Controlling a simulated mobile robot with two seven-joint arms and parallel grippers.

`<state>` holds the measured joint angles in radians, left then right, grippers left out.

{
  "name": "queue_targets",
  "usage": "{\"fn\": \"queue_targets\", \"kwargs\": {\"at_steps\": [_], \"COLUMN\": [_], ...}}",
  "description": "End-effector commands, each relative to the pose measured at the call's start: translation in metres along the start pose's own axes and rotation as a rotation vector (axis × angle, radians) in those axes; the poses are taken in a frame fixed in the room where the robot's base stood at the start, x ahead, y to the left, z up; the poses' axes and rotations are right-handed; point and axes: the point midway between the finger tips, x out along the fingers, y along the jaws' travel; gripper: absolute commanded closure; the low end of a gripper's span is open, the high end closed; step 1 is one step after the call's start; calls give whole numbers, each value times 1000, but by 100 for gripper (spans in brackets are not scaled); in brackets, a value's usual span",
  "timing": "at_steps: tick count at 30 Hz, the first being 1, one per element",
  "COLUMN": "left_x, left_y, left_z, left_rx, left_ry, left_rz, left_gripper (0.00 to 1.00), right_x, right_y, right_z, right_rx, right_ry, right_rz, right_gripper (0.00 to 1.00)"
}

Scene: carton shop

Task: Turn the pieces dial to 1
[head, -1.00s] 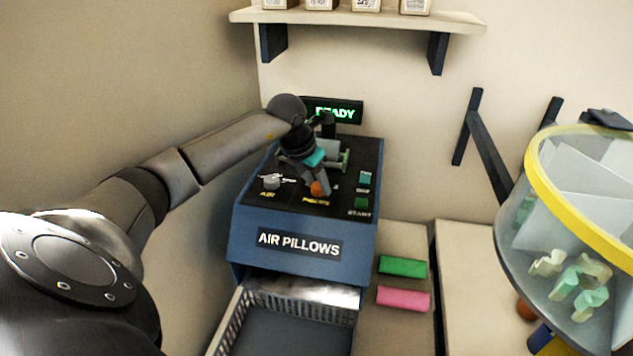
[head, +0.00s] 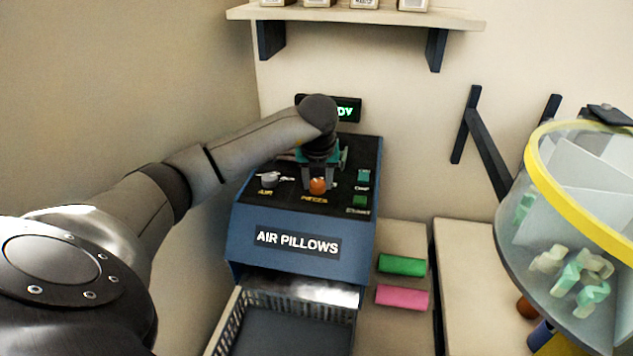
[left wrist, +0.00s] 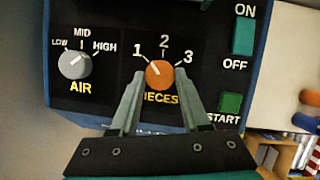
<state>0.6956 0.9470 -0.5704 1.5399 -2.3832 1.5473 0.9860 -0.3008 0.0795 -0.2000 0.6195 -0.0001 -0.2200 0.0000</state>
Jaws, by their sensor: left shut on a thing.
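The orange pieces dial (left wrist: 161,75) is on the black panel of the blue air pillows machine, with the marks 1, 2 and 3 around it. Its white pointer line slants to the upper left, toward the 1. My left gripper (left wrist: 160,84) is shut on the dial, one finger on each side of it. In the head view the dial (head: 318,186) shows at the fingertips of my left gripper (head: 318,180). My right gripper is not in view.
The grey air dial (left wrist: 74,65) is left of the pieces dial. The on/off switch (left wrist: 243,36) and green start button (left wrist: 230,103) are to the right. A basket (head: 237,318) is below the machine. Green (head: 402,265) and pink (head: 402,297) rolls lie beside it.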

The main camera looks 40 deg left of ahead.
Motion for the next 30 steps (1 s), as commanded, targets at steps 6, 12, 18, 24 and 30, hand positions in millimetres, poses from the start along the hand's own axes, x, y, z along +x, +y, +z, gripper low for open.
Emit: {"fn": "queue_targets", "kwargs": {"at_steps": [6,12,18,24,30], "left_x": [0,0,0,0,-1], "left_y": [-2,-2,-2,-2,-2], "left_z": [1,1,1,1,1], "left_rx": [-111,-165,-185,-186,-185], "left_ry": [-3,-2,-2,-2,-2], "left_rz": [44,67,74,74,74], "left_gripper": [100,100,100,100,46], "right_x": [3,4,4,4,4], "right_y": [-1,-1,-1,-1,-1], "right_z": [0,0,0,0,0], "right_rx": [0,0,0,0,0], "right_ry": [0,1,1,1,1], "right_rz": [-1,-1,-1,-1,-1], "right_gripper": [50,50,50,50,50]}}
